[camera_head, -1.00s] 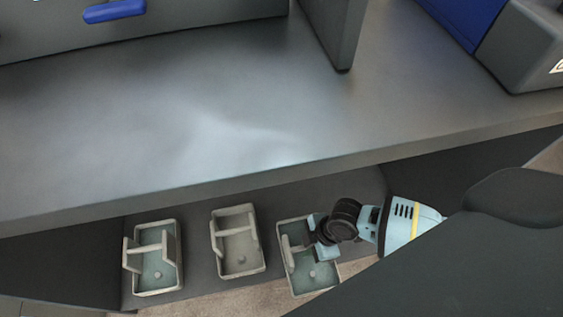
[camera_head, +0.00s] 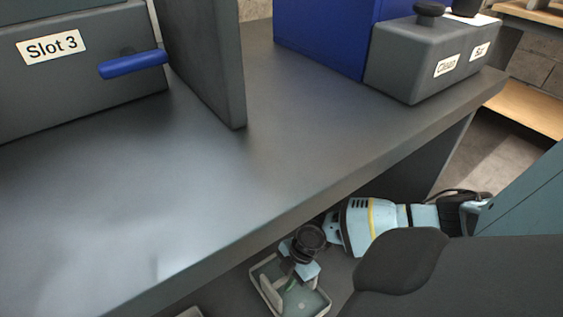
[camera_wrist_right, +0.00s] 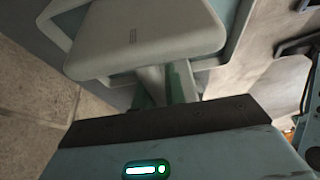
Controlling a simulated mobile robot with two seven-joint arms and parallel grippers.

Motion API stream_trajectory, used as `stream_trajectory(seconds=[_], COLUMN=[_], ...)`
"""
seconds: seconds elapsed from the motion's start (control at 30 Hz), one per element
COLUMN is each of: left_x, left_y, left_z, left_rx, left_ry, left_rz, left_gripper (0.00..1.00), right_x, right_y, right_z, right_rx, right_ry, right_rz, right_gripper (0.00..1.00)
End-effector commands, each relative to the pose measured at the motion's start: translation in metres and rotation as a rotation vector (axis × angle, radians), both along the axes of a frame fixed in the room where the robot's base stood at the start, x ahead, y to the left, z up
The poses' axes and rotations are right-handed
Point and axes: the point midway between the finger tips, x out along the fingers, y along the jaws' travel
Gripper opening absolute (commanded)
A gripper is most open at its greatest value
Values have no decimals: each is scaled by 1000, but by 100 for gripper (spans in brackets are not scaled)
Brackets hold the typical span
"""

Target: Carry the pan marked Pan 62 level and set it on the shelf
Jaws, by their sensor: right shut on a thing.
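A light grey pan (camera_head: 325,301) with an upright handle and a greenish floor is at the bottom middle of the head view, below the front edge of the bench. My right gripper (camera_head: 298,270) is shut on its handle. The handle's broad grey top (camera_wrist_right: 145,42) fills the upper part of the right wrist view. The pan looks roughly level. I cannot tell whether it is clear of the low surface under it. No "Pan 62" mark is readable. My left gripper is not in view.
A grey bench top (camera_head: 180,190) lies above the pan, its front edge close to my right arm. On it stand an upright divider (camera_head: 205,60), a "Slot 3" unit (camera_head: 60,75) with a blue handle, and a grey box (camera_head: 430,60) beside a blue panel. Another pan's rim (camera_head: 190,313) shows at the bottom edge.

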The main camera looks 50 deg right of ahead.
Motion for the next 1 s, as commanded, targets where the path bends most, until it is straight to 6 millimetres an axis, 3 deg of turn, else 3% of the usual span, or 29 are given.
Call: stream_trajectory(seconds=[0.47,0.7,1.0], left_x=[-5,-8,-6], left_y=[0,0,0], left_z=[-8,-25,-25], left_rx=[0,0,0], left_ry=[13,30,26], left_rz=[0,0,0], left_gripper=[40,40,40], right_x=[11,10,10], right_y=[-17,-16,-16], right_z=[0,-33,-34], right_rx=[1,2,3], right_ry=[-6,-3,-6], right_rz=[-2,-1,-1], right_gripper=[0,0,0])
